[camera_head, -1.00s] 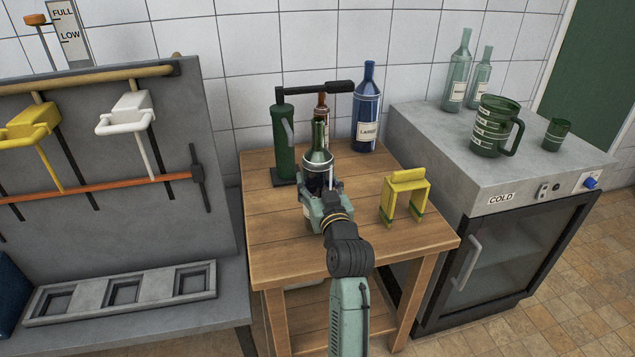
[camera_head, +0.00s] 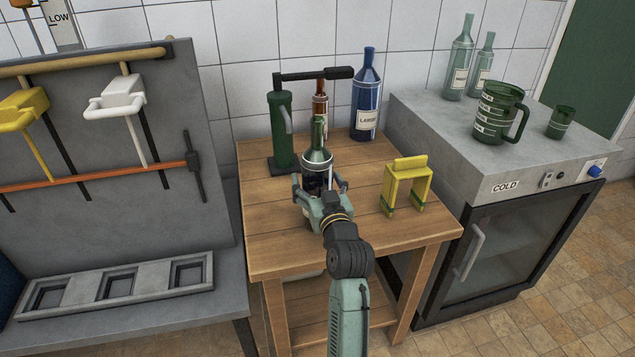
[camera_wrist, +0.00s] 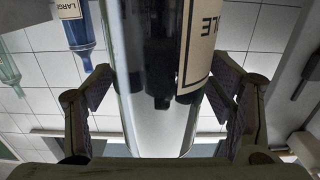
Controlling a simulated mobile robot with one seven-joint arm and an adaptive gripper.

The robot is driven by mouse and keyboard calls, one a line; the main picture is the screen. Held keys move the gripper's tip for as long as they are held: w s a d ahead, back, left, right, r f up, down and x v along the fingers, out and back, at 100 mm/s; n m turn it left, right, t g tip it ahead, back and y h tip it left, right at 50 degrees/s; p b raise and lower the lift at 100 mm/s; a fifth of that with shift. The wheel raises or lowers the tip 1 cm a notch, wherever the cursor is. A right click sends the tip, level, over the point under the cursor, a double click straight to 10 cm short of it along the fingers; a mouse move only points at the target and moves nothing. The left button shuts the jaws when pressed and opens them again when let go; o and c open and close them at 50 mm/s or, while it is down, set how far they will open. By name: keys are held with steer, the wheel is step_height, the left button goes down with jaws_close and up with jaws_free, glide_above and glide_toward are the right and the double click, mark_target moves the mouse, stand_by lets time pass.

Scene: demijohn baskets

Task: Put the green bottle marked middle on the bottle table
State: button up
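The green bottle (camera_head: 317,158) stands upright on the wooden table (camera_head: 275,235), near its middle. In the wrist view the bottle (camera_wrist: 162,125) fills the centre, with a cream label (camera_wrist: 200,40) on which only the letters "LE" can be read. My gripper (camera_head: 320,186) is around the bottle's lower body, one finger on each side. In the wrist view my gripper (camera_wrist: 165,95) is open, with gaps between both finger pads and the glass. The bottle's base is hidden behind my gripper in the head view.
A green corking device (camera_head: 281,130), a brown bottle (camera_head: 320,105) and a blue bottle (camera_head: 367,95) marked large stand behind. A yellow stand (camera_head: 407,185) is close on the right.

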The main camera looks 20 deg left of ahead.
steer(key=shift+r, duration=0.2)
steer(key=b+v, duration=0.3)
steer(key=v, duration=0.9)
steer(key=shift+b, duration=0.4)
